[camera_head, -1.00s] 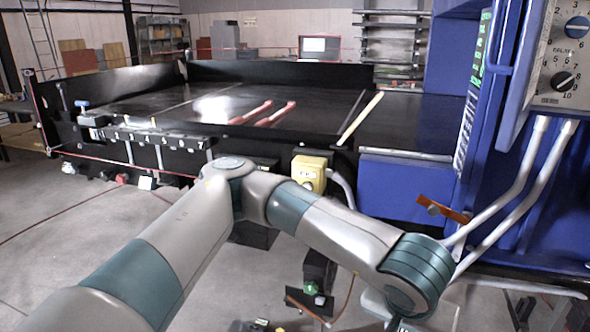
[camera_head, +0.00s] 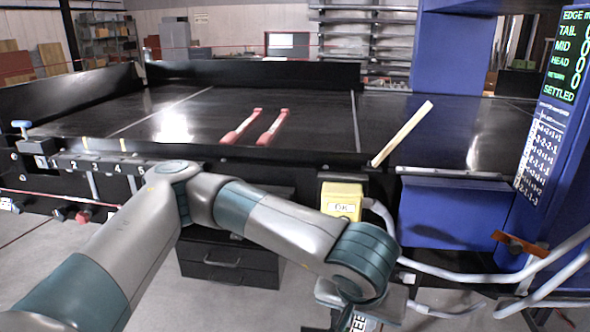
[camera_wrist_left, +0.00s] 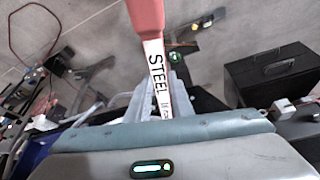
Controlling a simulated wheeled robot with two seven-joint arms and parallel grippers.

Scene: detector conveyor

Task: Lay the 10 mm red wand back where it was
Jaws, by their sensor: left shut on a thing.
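My left gripper (camera_wrist_left: 160,100) is shut on a wand with a red part (camera_wrist_left: 146,14) and a white label (camera_wrist_left: 157,78) reading STEEL; the size on the label is too small to read. In the head view, part of that label (camera_head: 359,322) shows at the bottom edge, below my left wrist, and the gripper is mostly cut off. Two other red wands (camera_head: 241,127) (camera_head: 273,127) lie side by side, apart, on the black conveyor bed (camera_head: 310,115). My left gripper is low, in front of the conveyor. My right gripper is out of view.
A pale bar (camera_head: 402,133) lies aslant right of the wands. A yellow control box (camera_head: 342,200) and a black drawer cabinet (camera_head: 230,262) are below the conveyor's front edge. A blue housing with a display (camera_head: 562,60) and grey conduits (camera_head: 560,262) stand at the right.

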